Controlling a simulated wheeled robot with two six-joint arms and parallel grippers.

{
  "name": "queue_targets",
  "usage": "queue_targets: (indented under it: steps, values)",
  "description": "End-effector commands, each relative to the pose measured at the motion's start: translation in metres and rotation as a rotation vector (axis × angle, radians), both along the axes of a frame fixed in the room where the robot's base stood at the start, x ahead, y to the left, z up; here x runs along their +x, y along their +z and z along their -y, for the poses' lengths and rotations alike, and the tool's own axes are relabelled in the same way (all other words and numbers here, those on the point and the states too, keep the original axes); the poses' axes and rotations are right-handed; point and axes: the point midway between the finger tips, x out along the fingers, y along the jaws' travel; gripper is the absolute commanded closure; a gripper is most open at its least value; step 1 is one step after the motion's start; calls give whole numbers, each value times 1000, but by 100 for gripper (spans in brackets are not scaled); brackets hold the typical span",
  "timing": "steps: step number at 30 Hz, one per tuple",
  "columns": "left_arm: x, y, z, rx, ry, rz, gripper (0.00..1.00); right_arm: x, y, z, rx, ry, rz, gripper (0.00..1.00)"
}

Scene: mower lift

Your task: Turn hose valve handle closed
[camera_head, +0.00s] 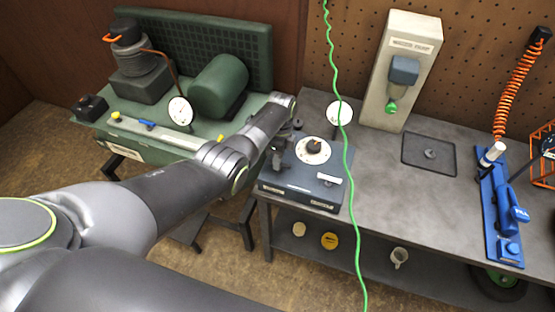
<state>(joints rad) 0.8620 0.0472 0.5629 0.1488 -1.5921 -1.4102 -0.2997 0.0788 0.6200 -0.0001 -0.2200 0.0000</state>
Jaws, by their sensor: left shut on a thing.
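My left arm reaches in from the lower left to a dark blue-grey box (310,187) with a white dial on the left end of the grey bench. My left gripper (279,146) is at the box's left rear corner, shut on a small dark part there. The fingers and most of that part are too small and dark to make out. I cannot tell for sure whether this part is the hose valve handle, nor its angle. My right gripper is not in view.
A bright green hose (347,170) hangs in front of the bench, just right of the dial box. A tall pale box (400,75) and a dark tray (428,155) are on the grey bench (400,205). A green machine (215,87) stands at left.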

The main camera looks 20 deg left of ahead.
Motion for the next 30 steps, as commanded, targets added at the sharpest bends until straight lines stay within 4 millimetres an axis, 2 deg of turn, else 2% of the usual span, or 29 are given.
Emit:
queue_targets:
  steps: [9, 21, 22, 26, 27, 30]
  values:
    - [1, 1, 1, -1, -74, 1, 100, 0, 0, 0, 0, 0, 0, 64]
    - [1, 1, 0, -1, -80, 1, 100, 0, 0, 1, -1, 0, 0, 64]
    - [1, 1, 0, -1, -80, 1, 85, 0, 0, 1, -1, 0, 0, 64]
    - [1, 1, 0, -1, -79, 1, 68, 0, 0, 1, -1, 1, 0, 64]
    - [1, 0, 0, -1, -79, 1, 65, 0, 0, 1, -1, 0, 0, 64]
    - [1, 0, 0, 0, -78, 1, 65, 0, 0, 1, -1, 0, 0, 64]
